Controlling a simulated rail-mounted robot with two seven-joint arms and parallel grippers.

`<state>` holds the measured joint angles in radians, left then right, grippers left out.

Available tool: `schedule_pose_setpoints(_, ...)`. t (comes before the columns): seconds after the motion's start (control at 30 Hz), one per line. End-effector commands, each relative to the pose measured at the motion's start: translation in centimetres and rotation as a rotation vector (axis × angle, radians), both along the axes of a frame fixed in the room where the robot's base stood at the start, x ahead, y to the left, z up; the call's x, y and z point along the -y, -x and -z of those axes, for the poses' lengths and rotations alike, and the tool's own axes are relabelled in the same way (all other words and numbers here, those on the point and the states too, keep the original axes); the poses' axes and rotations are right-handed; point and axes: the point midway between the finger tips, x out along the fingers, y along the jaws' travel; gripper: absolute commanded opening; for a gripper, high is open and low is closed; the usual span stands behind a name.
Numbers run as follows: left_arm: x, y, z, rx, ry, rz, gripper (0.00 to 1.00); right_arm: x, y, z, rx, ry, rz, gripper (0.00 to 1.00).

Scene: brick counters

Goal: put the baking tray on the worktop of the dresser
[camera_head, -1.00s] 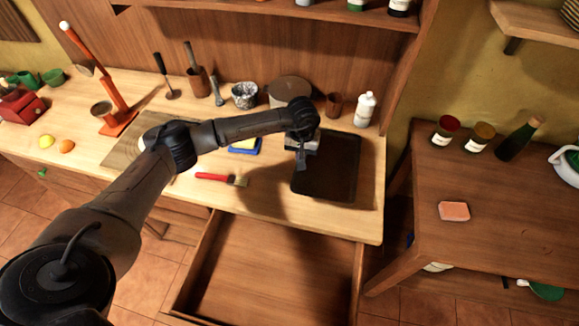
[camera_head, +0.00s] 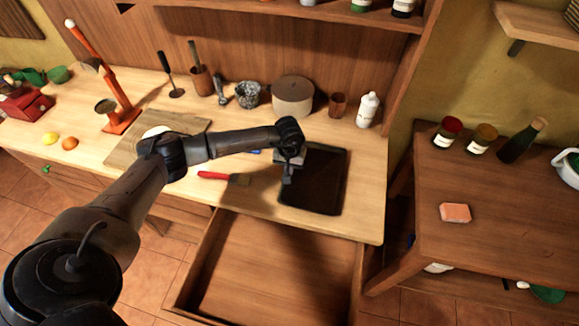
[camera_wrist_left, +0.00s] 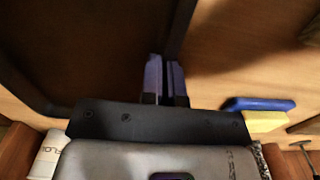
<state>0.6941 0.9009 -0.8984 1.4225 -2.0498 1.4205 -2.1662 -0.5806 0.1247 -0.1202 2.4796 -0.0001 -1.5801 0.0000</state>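The baking tray (camera_head: 322,185) is a dark, flat rectangle over the right part of the pale worktop (camera_head: 225,198) of the dresser. It looks about level; I cannot tell whether it rests on the wood or is just above it. My left gripper (camera_head: 287,178) is at the tray's left rim. In the left wrist view the fingers (camera_wrist_left: 165,82) are close together on the rim, and the dark tray (camera_wrist_left: 85,45) fills the upper left. The gripper covers part of the left rim. My right gripper is not in view.
A red-handled brush (camera_head: 222,177) lies left of the tray. A round canister (camera_head: 292,98), a wooden cup (camera_head: 338,105) and a white bottle (camera_head: 367,110) stand behind. A blue-and-yellow sponge (camera_wrist_left: 262,115) is close to the gripper. An empty drawer (camera_head: 270,270) stands open below.

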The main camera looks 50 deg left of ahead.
Motion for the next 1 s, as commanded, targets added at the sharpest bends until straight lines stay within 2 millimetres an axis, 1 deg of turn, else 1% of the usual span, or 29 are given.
schedule_pose_setpoints(0.1,0.0,-0.1,-0.1,0.002,0.000,0.000,0.00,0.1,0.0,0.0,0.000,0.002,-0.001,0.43)
schedule_pose_setpoints(0.27,0.0,-0.1,0.3,0.002,0.000,0.000,0.00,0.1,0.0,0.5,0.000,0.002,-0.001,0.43)
schedule_pose_setpoints(0.3,0.0,0.0,0.3,0.001,-0.001,-0.001,0.05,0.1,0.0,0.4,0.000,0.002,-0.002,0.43)
schedule_pose_setpoints(0.5,0.0,0.0,0.2,0.001,-0.001,0.000,0.24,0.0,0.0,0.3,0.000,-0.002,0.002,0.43)
schedule_pose_setpoints(0.57,0.0,0.0,0.2,0.001,-0.001,0.000,0.28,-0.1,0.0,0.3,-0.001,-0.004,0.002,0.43)
schedule_pose_setpoints(0.83,0.0,0.0,0.0,0.001,-0.001,0.000,0.28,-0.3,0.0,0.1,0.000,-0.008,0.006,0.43)
schedule_pose_setpoints(0.9,0.0,0.0,-0.4,0.000,0.000,0.000,0.28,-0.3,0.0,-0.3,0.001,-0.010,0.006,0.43)
schedule_pose_setpoints(0.93,-0.1,-0.1,-0.6,0.002,-0.001,0.000,0.28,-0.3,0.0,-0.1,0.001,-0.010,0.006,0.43)
schedule_pose_setpoints(1.0,-0.1,-0.1,-1.6,0.004,-0.001,0.000,0.28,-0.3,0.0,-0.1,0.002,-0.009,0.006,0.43)
